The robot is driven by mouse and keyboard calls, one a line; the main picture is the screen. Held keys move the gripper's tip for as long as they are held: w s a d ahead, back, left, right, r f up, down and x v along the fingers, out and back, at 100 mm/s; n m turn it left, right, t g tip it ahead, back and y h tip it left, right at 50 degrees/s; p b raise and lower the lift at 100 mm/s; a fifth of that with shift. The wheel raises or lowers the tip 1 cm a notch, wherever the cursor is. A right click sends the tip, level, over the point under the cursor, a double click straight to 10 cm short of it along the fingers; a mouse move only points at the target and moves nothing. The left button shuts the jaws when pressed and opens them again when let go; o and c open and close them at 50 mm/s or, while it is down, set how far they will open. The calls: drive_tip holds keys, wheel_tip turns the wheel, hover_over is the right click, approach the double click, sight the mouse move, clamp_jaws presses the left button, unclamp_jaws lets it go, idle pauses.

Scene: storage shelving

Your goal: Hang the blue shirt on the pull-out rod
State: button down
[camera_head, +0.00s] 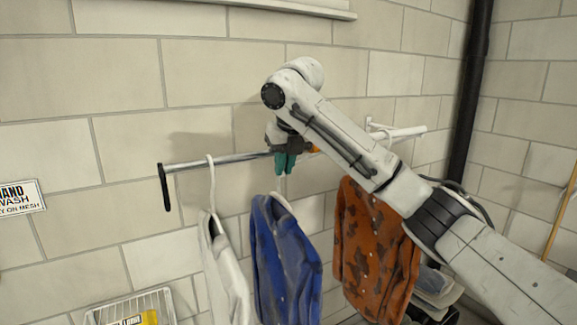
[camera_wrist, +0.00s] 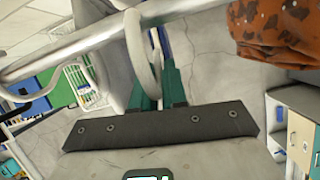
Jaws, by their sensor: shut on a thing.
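The blue shirt (camera_head: 286,262) hangs from a white hanger (camera_head: 281,190) below my gripper (camera_head: 284,168). The teal fingers of my gripper are shut on the hanger's hook, which shows between them in the wrist view (camera_wrist: 143,55). The pull-out rod (camera_head: 228,159) is a metal bar with a black end handle, running along the wall; it crosses the upper left of the wrist view (camera_wrist: 75,48). The hook overlaps the rod there; I cannot tell whether its weight rests on it. My gripper hides the hook's top in the head view.
A white shirt (camera_head: 222,265) hangs left of the blue shirt, its hook over the rod. A rust-orange patterned shirt (camera_head: 372,245) hangs to the right, partly behind my arm. A wire basket (camera_head: 128,308) is at lower left. A black pipe (camera_head: 468,100) runs down the wall.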

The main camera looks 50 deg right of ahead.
drive_tip(key=shift+w+d+r+p, duration=0.1)
drive_tip(key=shift+w+d+p, duration=0.15)
drive_tip(key=shift+w, duration=0.5)
drive_tip(key=shift+w+d+p, duration=0.15)
drive_tip(key=shift+w+d, duration=0.05)
drive_tip(key=shift+w, duration=0.55)
drive_tip(key=shift+f+b, duration=0.3)
drive_tip(key=shift+f, duration=0.8)
drive_tip(key=c, duration=1.1)
unclamp_jaws()
drive_tip(key=shift+f, duration=0.1)
drive_tip(key=b+v, duration=0.1)
drive_tip(key=v, duration=1)
